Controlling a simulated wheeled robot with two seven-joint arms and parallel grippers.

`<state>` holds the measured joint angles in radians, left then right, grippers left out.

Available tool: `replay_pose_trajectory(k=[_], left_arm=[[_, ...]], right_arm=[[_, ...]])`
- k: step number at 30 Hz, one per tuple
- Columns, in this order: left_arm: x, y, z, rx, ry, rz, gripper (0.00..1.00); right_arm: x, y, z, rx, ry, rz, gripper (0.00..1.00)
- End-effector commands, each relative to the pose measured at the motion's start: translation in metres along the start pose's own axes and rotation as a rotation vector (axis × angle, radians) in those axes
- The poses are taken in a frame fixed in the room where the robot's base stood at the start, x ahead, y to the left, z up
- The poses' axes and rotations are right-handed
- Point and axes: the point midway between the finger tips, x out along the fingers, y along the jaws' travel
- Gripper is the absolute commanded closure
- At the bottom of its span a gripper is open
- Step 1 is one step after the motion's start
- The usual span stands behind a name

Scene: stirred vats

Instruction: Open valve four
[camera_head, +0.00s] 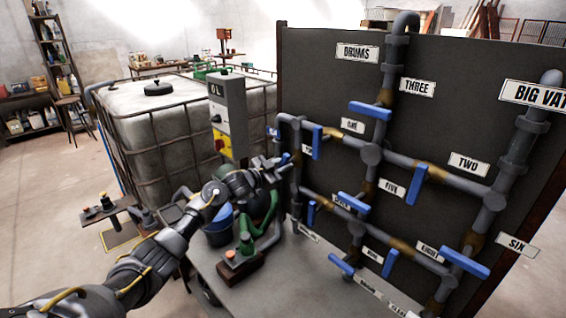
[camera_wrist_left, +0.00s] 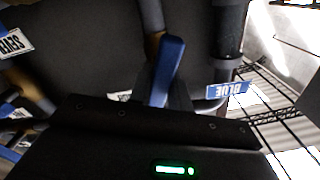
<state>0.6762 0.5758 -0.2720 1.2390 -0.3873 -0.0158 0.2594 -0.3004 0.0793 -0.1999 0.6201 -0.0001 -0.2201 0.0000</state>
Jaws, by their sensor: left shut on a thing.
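My left gripper (camera_head: 280,164) is at the left edge of the dark pipe panel, in front of the left upright pipe. It is shut on a blue valve handle (camera_wrist_left: 168,70), which stands up between the fingers in the left wrist view. In the head view only a small blue bit of this handle shows beside the fingers. A white label (camera_head: 308,151) to its right is mostly covered, and I cannot read it, so the number four is not legible. My right gripper is not in view.
The dark panel (camera_head: 325,75) carries grey pipes with several other blue handles, such as one (camera_head: 317,142) close to my gripper. A caged white tank (camera_head: 150,118) and a grey control box (camera_head: 228,112) stand left. A green pump (camera_head: 262,215) sits below my arm.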

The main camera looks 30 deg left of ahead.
Motion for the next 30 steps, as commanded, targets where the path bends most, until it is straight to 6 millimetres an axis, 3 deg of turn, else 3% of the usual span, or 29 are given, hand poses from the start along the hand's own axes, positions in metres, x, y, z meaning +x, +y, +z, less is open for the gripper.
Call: replay_pose_trajectory(k=[15,30], left_arm=[[0.000,0.000,0.000,-0.357,-0.002,0.000,1.00],[0.000,0.001,0.001,-0.438,-0.002,0.001,1.00]], right_arm=[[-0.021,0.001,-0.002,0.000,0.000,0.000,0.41],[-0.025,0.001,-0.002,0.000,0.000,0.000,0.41]])
